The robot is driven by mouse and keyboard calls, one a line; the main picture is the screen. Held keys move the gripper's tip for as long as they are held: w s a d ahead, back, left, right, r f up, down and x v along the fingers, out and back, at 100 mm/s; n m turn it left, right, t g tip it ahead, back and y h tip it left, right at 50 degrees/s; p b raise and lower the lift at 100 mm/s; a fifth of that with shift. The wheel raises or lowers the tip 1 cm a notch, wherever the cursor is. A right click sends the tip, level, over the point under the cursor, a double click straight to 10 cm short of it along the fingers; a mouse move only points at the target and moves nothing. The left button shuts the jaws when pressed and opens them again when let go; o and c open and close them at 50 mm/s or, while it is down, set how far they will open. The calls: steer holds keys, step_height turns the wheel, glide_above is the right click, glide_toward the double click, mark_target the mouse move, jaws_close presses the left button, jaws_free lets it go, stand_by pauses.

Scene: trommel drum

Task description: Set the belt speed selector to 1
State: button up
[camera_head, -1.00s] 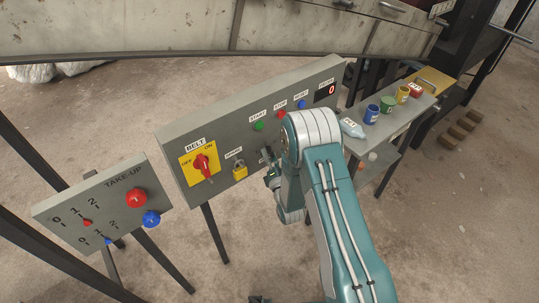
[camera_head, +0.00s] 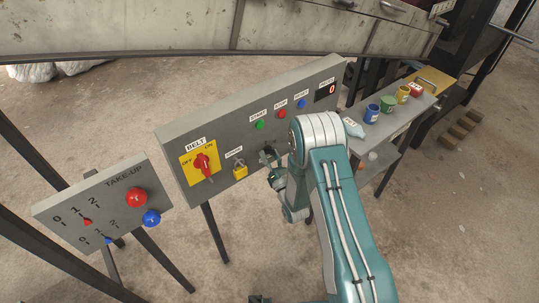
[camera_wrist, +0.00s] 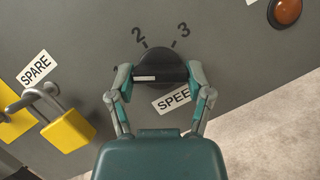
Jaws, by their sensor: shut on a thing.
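The belt speed selector (camera_wrist: 160,65) is a dark round knob with a raised bar, on the grey panel in the wrist view. A white line on its bar points left in that view. The numerals 2 and 3 show above the knob, and a label reading "SPEE" is partly covered below it. My gripper (camera_wrist: 160,75) is shut on the knob's bar, one finger at each end. In the head view my gripper (camera_head: 271,162) is at the panel, partly hidden by my arm.
The grey panel (camera_head: 222,118) also carries a red belt switch (camera_head: 202,165), a yellow padlock (camera_head: 239,171) and small green, red and blue buttons. A take-up panel (camera_head: 70,205) stands at left. A shelf with several small cans (camera_head: 387,104) is at right.

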mark_target(266, 128)
steer(key=shift+s+f, duration=0.1)
steer(key=shift+f, duration=0.15)
steer(key=o, duration=1.1)
steer(key=shift+o, duration=0.2)
steer(key=shift+r, duration=0.1)
steer(key=shift+r, duration=0.1)
steer(key=shift+r, duration=0.2)
step_height(266, 128, up, 9)
steer(key=shift+a+r, duration=0.1)
steer(key=shift+r, duration=0.1)
